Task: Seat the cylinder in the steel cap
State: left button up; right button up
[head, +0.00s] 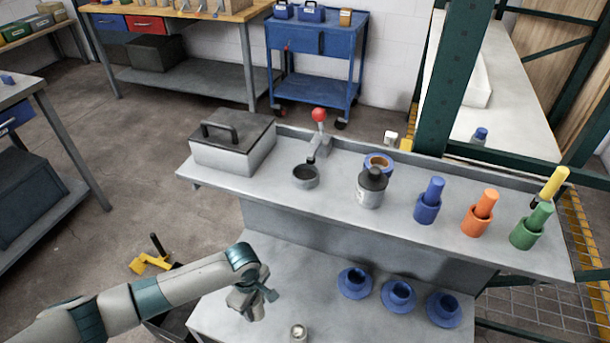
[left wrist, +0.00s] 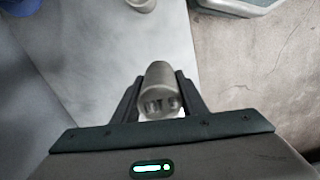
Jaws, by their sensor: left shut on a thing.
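My left gripper (head: 248,299) is above the lower bench shelf in the head view. In the left wrist view it is shut on a grey metal cylinder (left wrist: 158,80); a finger lies on each side of it. The near end of the cylinder shows dark slots. A small round metal piece with a pale top (head: 299,332) stands on the lower shelf to the right of the gripper. It looks like the steel cap, but it is too small to be sure. The cylinder is apart from it. My right gripper is not in view.
The lower shelf (head: 222,312) is clear around the gripper. Blue flanged cups (head: 355,283) stand to the right. The upper shelf (head: 335,202) holds a lidded grey box (head: 233,141), a round dish (head: 306,177), a dark-topped jar (head: 371,187) and coloured holders (head: 427,208).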

pick_arm(q)
jog(key=shift+w+r, duration=0.1)
notch_tip(320, 180, up, 26)
jog(key=a+m, duration=0.3)
jog(key=m, duration=0.5)
jog(key=s+a+r+m, duration=0.3)
jog(key=s+r+m, duration=0.1)
jog(key=r, duration=0.5)
jog(key=shift+s+m, duration=0.3)
jog(key=shift+s, duration=0.1)
